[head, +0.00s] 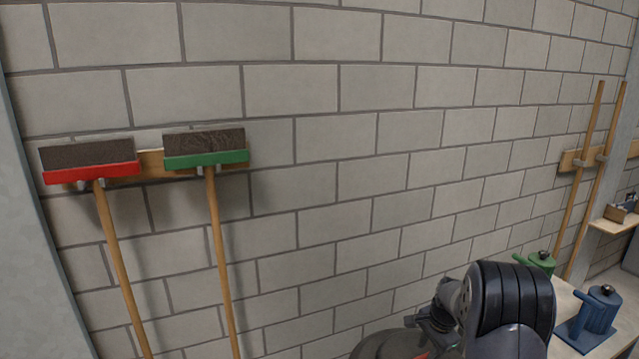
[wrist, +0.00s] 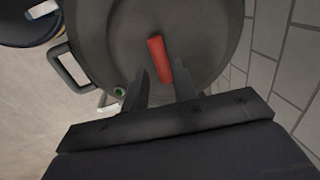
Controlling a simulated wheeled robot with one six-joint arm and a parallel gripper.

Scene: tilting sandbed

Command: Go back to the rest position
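My gripper (wrist: 162,80) shows in the wrist view with its two dark fingers apart. A red bar-shaped piece (wrist: 158,58) lies just beyond and between the fingertips, with no clear contact. It sits on or in a round dark grey vessel (wrist: 105,45) with a loop handle (wrist: 68,68) on its left. Whether that grey surface is a lid or the inside cannot be told. In the head view my arm rises at the lower right, and my fingers cannot be made out there.
A red broom (head: 92,172) and a green broom (head: 206,158) hang on the block wall at left. Two poles (head: 585,165) lean behind. The middle wall is clear.

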